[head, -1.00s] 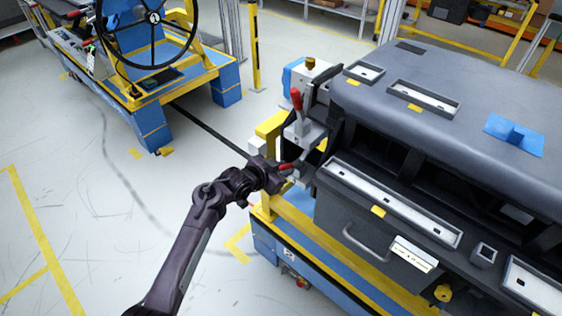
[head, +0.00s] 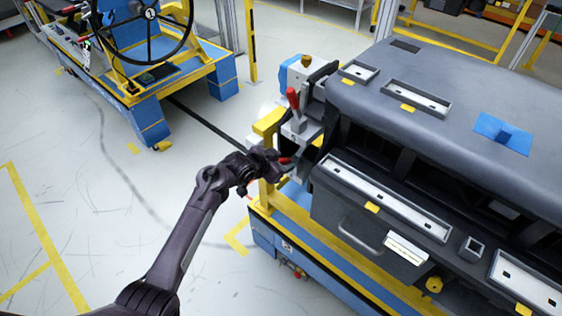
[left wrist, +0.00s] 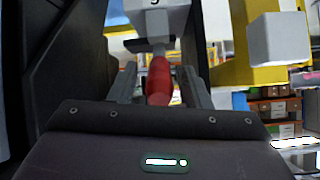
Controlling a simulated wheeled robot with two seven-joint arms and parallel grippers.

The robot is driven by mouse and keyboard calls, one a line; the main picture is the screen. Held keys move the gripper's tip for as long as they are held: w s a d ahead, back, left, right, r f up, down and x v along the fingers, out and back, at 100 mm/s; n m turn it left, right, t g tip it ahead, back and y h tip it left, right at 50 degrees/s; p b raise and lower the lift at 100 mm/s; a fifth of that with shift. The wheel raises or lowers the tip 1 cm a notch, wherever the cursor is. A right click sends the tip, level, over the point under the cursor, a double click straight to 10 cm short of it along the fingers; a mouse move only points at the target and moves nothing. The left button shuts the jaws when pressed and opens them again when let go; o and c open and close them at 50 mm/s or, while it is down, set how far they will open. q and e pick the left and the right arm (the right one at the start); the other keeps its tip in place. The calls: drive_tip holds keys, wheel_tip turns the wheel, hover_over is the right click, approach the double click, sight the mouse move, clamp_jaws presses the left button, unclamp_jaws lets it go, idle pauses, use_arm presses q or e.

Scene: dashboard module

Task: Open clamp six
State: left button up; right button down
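The lower clamp's red handle (head: 284,160) sticks out at the left end of the dashboard module. My left gripper (head: 270,158) is at this handle. In the left wrist view the red handle (left wrist: 159,80) stands between the two fingers of my left gripper (left wrist: 160,92), which look apart with small gaps beside the handle. The grey clamp block (left wrist: 160,20) is above the handle, and its number is cut off at the top edge. A second red handle (head: 293,99) stands upright just above in the head view. My right gripper is not in view.
The dark dashboard module (head: 450,100) fills the right side, on a blue and yellow frame (head: 330,262). A yellow post (head: 268,125) stands close by my left gripper. A cart with a steering wheel (head: 150,15) is at the back left. The floor at left is free.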

use_arm(q)
drive_tip(key=v, duration=0.8)
idle(0.4)
drive_tip(key=shift+f, duration=0.1)
